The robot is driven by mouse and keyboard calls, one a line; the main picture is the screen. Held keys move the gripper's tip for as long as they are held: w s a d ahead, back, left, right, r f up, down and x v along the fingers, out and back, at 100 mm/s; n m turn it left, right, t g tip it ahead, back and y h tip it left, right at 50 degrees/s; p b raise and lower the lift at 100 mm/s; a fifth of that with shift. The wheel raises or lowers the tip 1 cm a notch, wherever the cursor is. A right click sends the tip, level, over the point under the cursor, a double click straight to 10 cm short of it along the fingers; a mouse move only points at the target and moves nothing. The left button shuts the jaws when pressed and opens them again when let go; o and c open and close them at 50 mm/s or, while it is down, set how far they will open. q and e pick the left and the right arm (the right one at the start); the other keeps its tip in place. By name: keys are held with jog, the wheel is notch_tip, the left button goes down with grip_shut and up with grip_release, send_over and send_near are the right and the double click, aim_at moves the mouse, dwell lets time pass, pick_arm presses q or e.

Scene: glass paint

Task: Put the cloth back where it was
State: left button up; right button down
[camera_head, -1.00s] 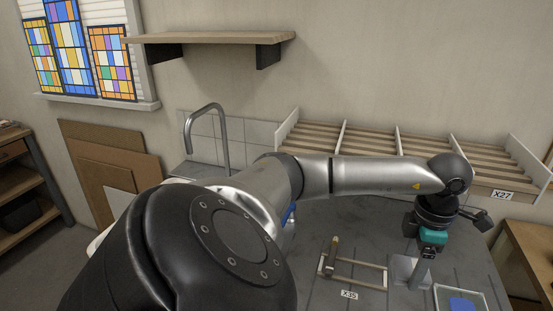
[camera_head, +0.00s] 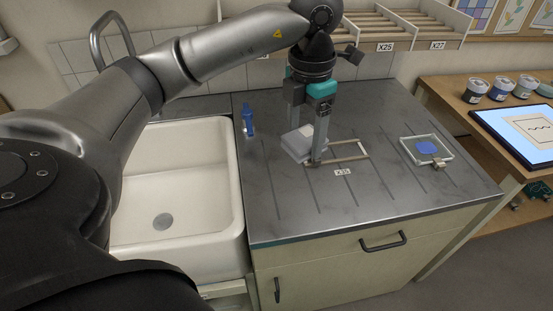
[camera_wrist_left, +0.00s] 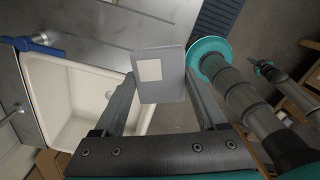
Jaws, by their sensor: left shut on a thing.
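A pale grey, flat pad, which looks like the folded cloth (camera_head: 295,143), is at my left gripper (camera_head: 306,140) over the metal worktop. In the left wrist view the grey cloth (camera_wrist_left: 158,88), with a cream square on it, sits between the two fingers of my left gripper (camera_wrist_left: 160,95). The gripper is shut on it. I cannot tell whether its lower edge touches the worktop. A thin rectangular frame (camera_head: 350,158) labelled X35 lies just right of the cloth; the finger partly hides its left end. My right gripper does not show.
A white sink (camera_head: 185,260) is left of the cloth, with a blue-handled thing (camera_head: 248,120) by its edge. A clear tray with a blue patch (camera_head: 427,147) lies at the right. A slatted rack (camera_head: 390,22) stands behind. The worktop's front is clear.

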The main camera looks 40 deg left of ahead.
aim_at(297, 208)
pick_arm(q)
notch_tip(297, 208, down, 20)
jog(key=shift+r+b, duration=0.1)
jog(key=shift+b, duration=0.45)
jog(key=shift+f, duration=0.2)
jog(key=o, duration=1.2)
jog(key=shift+o, duration=0.2)
jog(key=shift+r, duration=0.1)
notch_tip(297, 208, up, 12)
jog(key=shift+r, duration=0.1)
